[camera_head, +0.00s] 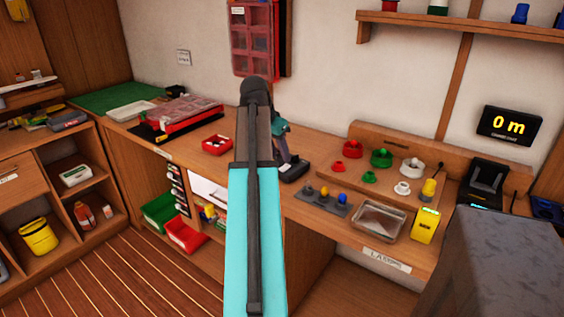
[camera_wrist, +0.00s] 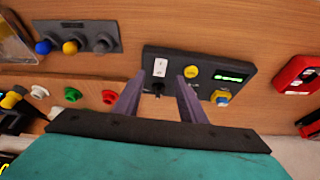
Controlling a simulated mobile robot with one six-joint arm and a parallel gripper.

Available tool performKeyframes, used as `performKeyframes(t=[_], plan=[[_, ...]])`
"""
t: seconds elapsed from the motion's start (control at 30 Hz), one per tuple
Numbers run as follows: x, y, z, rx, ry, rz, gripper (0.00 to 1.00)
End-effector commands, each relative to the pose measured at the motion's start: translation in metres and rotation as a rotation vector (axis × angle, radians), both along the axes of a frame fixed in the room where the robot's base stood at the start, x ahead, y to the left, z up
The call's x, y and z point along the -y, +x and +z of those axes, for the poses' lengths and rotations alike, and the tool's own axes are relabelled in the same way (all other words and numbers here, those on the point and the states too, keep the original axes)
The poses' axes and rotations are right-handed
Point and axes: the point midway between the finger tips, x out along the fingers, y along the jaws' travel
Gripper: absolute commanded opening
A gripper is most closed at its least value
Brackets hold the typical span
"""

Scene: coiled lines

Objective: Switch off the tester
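The tester (camera_wrist: 208,64) is a dark box on the wooden bench, seen in the wrist view. It carries a white label plate with a small black switch (camera_wrist: 157,88) below it, a yellow button (camera_wrist: 191,72), a lit green display (camera_wrist: 232,77) and a yellow-and-blue knob (camera_wrist: 221,97). My gripper (camera_wrist: 160,80) is open over the tester, its two fingers on either side of the switch; I cannot tell whether either touches it. In the head view a dark part of the tester (camera_head: 294,172) shows beside my arm; the rest is hidden.
A strip of blue, yellow and grey knobs (camera_wrist: 78,38) lies beside the tester; it also shows in the head view (camera_head: 325,198). Red, green and white connectors (camera_wrist: 73,94) and a red bin (camera_wrist: 296,75) are nearby. A clear tray (camera_head: 380,221) stands near the bench edge.

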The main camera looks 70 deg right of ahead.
Motion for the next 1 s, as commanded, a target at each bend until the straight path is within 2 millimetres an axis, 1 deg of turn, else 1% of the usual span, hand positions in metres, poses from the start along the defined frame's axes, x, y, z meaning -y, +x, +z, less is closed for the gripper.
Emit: performKeyframes(t=[0.03, 0.2, 0.4, 0.6, 0.87, 1.0], plan=[[0.002, -0.001, -0.007, -0.001, 0.003, -0.001, 0.38], [0.009, -0.004, -0.026, -0.001, 0.003, -0.001, 0.38], [0.016, -0.006, -0.042, 0.000, 0.002, 0.000, 0.38], [0.017, -0.006, -0.047, 0.000, 0.000, 0.001, 0.38], [0.017, -0.006, -0.047, 0.000, 0.000, 0.001, 0.38], [0.017, -0.006, -0.047, 0.000, 0.000, 0.001, 0.14]])
